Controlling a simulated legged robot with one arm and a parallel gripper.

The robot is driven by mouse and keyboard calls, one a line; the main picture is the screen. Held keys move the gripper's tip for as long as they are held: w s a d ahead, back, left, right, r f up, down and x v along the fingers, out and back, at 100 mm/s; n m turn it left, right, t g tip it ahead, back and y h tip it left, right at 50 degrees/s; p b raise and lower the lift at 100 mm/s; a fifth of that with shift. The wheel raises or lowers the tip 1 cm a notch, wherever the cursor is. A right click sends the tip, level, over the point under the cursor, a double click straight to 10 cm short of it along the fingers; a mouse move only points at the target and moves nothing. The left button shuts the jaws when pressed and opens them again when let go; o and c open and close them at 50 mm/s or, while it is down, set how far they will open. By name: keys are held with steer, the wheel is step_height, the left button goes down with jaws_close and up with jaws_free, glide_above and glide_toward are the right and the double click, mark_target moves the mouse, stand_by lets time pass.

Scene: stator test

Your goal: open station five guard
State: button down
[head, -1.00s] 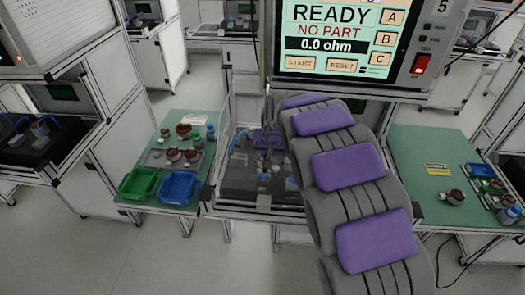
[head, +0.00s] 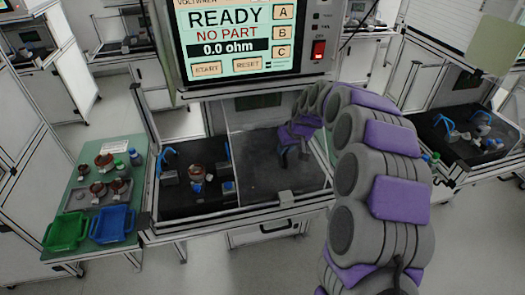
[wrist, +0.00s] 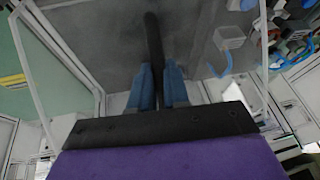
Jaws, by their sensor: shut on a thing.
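The station five guard (head: 262,172) is a clear pane with thin pale edges, in front of the right part of the station's bay in the head view. Its dark upright bar handle (wrist: 153,38) shows in the wrist view. My gripper (head: 288,150) is at the pane, and its blue fingers (wrist: 160,85) are shut around the bar. The left part of the bay shows a fixture with a copper-brown stator (head: 195,170) on a black base. I cannot tell exactly how far the pane covers the bay.
The tester screen (head: 238,38) reads READY, NO PART, above the bay. A green side table (head: 80,180) at left holds a green bin (head: 67,229), a blue bin (head: 112,223) and several small parts. Another station (head: 465,135) stands at right. The floor in front is clear.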

steer(key=shift+w+d, duration=0.2)
steer(key=shift+d, duration=0.6)
steer(key=shift+w+d, duration=0.2)
steer(key=shift+d, duration=0.6)
steer(key=c, duration=1.1)
jaws_free()
steer(key=shift+r, duration=0.1)
steer(key=p+v, duration=0.2)
steer(key=v, duration=1.5)
steer(key=shift+w, duration=0.1)
